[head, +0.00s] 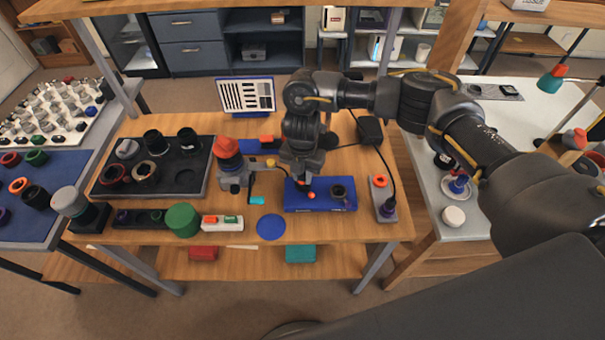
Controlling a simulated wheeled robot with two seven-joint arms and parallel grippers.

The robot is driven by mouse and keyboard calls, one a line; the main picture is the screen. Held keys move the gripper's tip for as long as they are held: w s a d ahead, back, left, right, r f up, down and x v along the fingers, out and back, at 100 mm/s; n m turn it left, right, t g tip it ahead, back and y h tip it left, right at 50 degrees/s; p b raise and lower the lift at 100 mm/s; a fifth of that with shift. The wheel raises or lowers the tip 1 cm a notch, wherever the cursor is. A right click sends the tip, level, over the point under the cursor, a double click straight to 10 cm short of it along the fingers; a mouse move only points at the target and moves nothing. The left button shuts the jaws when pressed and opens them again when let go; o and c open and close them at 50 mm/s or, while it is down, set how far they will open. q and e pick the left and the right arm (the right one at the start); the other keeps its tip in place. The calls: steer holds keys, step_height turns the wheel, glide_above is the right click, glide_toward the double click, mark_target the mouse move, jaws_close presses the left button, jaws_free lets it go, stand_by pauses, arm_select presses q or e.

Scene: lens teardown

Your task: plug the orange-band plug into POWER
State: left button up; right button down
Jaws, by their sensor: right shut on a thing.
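My right gripper (304,181) reaches down from the upper right over the blue box (322,204). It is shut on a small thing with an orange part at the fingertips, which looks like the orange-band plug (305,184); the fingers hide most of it. The box has an orange spot (311,195) just below the fingertips and a dark round part (339,191) on its right side. I cannot read a POWER label, and I cannot tell whether the plug touches the box. My left gripper is not in view.
A black adapter (370,130) with cords lies behind the box. A grey block (384,199) with an orange part stands to the right. A blue disc (271,227), a green cylinder (182,220) and a dark tray (197,184) are left. An orange-domed device (229,150) stands nearby.

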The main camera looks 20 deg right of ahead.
steer(key=shift+s+f, duration=0.15)
steer(key=shift+f, duration=0.3)
stand_by(0.4)
steer(key=c, duration=1.1)
jaws_free()
steer(key=shift+r, duration=0.1)
steer(key=shift+w+r, duration=0.2)
steer(key=shift+r, duration=0.15)
step_height(320, 180, up, 10)
steer(key=shift+f+b, duration=0.1)
steer(key=shift+b, duration=0.4)
